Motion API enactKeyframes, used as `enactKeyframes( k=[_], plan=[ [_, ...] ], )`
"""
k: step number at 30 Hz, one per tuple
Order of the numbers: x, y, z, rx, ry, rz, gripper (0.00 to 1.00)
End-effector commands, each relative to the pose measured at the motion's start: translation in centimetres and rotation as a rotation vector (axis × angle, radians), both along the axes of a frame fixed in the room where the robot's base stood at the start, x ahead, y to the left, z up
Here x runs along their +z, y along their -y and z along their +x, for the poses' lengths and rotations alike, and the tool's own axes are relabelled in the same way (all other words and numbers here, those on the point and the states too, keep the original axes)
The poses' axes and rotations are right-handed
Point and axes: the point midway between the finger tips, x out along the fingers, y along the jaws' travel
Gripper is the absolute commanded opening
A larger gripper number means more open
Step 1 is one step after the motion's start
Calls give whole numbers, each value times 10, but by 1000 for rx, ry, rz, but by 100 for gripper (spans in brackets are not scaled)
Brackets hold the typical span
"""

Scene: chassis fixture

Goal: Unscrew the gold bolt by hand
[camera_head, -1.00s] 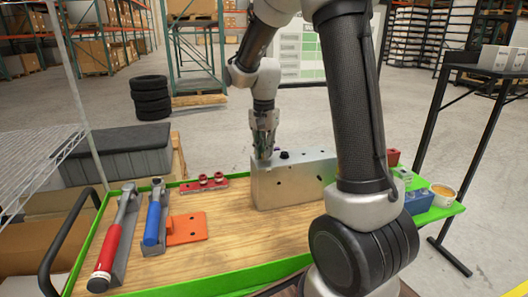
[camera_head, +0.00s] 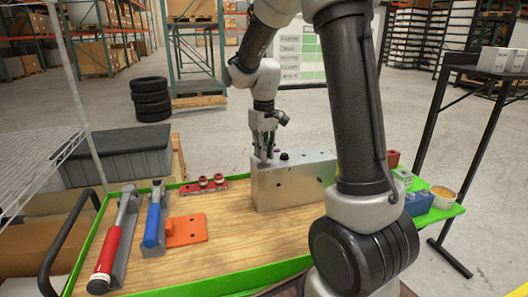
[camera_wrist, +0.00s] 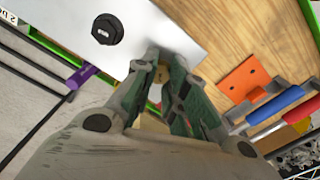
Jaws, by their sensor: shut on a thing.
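The grey metal block (camera_head: 290,185) stands on the wooden bench top, and its top also shows in the wrist view (camera_wrist: 65,20). My gripper (camera_head: 265,157) points down at the left end of the block's top. In the wrist view its fingertips (camera_wrist: 166,62) are closed together at the block's edge. A small gold patch of the gold bolt (camera_wrist: 174,75) shows between the fingers; the fingers hide most of it. A black bolt head (camera_wrist: 107,29) sits apart on the block's top, also seen in the head view (camera_head: 284,155).
An orange plate (camera_head: 187,229), a blue-handled tool (camera_head: 152,225) and a red-handled hammer (camera_head: 105,250) lie left on the bench. A red fixture (camera_head: 204,184) lies behind them. Blue bins (camera_head: 419,202) stand at the right. Bare wood lies in front of the block.

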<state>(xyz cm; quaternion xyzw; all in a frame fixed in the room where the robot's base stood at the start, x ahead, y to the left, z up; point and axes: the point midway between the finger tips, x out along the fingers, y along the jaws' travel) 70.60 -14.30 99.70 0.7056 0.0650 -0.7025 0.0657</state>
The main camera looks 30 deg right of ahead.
Motion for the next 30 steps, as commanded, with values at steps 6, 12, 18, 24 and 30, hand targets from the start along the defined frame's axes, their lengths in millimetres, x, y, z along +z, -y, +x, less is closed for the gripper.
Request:
enactKeyframes(
  k=[6,12,18,24,30],
  plan=[
    [-3,-1,-4,409,-12,3,0],
    [-3,-1,-4,632,-14,4,0],
    [-3,-1,-4,645,-15,5,0],
    [-3,-1,-4,644,-15,5,39],
    [-2,0,-3,644,-11,2,39]
  ],
)
